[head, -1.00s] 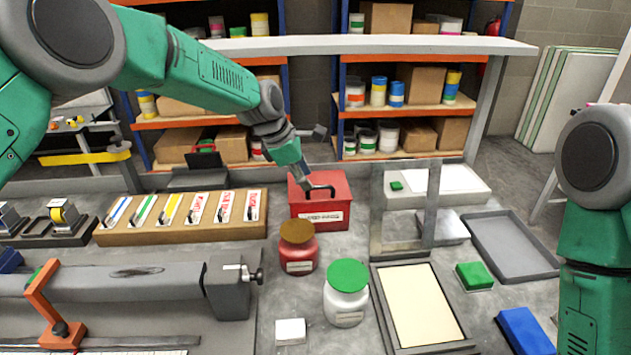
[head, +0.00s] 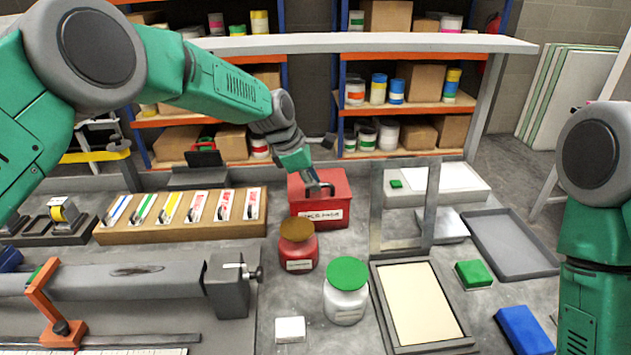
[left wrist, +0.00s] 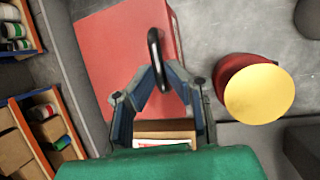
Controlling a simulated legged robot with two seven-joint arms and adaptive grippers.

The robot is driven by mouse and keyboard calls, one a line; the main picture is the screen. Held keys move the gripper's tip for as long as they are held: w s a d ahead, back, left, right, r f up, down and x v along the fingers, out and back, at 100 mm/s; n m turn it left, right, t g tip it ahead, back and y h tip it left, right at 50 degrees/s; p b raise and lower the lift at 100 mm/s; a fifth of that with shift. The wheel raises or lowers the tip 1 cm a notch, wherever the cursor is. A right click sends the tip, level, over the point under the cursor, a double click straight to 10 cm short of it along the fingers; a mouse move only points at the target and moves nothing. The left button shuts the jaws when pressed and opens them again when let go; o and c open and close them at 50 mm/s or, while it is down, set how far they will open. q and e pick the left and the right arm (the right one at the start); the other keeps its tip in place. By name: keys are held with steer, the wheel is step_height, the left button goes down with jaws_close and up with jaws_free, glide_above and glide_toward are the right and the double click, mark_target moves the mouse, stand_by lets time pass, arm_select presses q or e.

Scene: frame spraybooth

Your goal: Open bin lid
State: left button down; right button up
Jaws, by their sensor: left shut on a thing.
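The red bin (head: 320,204) stands on the bench with its red lid on and a white label on its front. A dark handle (head: 322,188) rises from the lid. My left gripper (head: 314,188) comes down from the upper left and is shut on that handle. In the left wrist view, the gripper's fingers (left wrist: 158,82) close on the black handle (left wrist: 155,50) above the red lid (left wrist: 105,45). The lid looks closed in the head view. My right gripper is out of view; only part of my right arm shows at the right.
A red jar with a brown lid (head: 297,245) stands just in front of the bin, and a white jar with a green lid (head: 346,291) nearer. A grey upright frame (head: 430,205) stands right of the bin. A wooden rack (head: 180,230) with several coloured cards is at left.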

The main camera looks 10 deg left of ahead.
arm_select(q)
steer(key=shift+a+f, duration=0.2)
steer(key=shift+a, duration=0.5)
steer(key=shift+d, duration=0.25)
steer(key=shift+w+d+r, duration=0.1)
steer(key=shift+r, duration=0.15)
steer(key=shift+w+r, duration=0.1)
steer(key=shift+r, duration=0.05)
